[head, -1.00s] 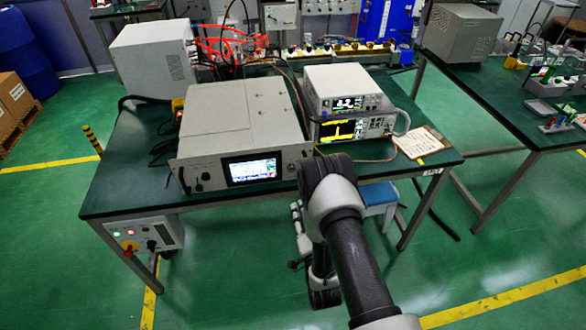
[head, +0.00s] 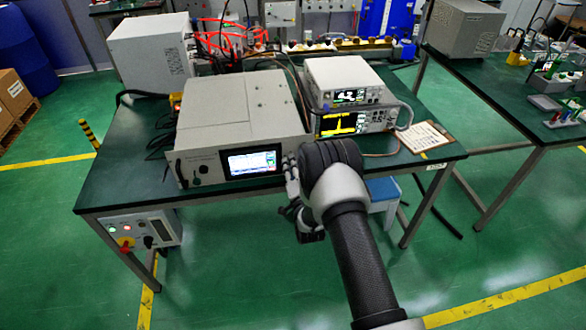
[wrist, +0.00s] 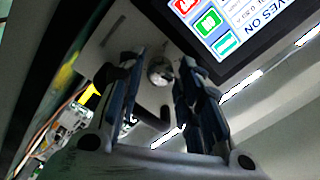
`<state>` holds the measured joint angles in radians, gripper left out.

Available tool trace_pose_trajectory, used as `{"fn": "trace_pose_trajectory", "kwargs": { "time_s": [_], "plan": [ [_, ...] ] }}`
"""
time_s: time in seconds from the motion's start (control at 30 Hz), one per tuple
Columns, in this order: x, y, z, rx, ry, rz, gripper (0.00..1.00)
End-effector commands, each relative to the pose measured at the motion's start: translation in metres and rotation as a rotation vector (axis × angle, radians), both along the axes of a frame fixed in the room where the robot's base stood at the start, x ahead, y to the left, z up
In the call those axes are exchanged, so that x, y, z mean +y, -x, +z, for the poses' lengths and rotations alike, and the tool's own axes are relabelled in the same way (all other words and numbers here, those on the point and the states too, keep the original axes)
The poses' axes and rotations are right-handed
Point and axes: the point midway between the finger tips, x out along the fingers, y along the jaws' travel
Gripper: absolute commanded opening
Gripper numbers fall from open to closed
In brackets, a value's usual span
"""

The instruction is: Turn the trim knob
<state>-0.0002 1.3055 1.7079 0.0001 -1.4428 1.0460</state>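The microwave generator (head: 240,110) is a pale grey box on the green-topped bench, with a lit screen (head: 252,162) on its front. In the wrist view, the round metallic trim knob (wrist: 160,73) sits on the panel beside the screen (wrist: 215,20). My gripper (wrist: 163,64) is open, with one dark finger on each side of the knob and narrow gaps showing. I cannot tell how far the fingertips are from the panel. In the head view, my gripper (head: 293,180) is at the right end of the generator's front, and it and my arm hide the knob.
A dark handle (wrist: 150,120) shows near the fingers in the wrist view. Stacked instruments (head: 350,100) and a clipboard (head: 425,137) stand to the right on the bench (head: 120,180). A blue-topped stool (head: 383,190) is below the bench's right side.

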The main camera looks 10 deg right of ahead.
Motion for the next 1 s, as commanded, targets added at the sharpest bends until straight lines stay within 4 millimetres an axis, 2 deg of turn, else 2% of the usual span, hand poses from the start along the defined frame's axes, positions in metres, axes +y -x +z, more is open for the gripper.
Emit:
{"fn": "trace_pose_trajectory", "kwargs": {
  "time_s": [0.33,0.8,1.0],
  "plan": [
    [0.0,-0.0039,0.0004,0.0,0.0,0.0,0.32],
    [0.0001,-0.0036,0.0001,0.0,0.0,0.0,0.01],
    [0.0001,-0.0036,-0.0001,0.0,0.01,0.0,0.0]
  ]
}}
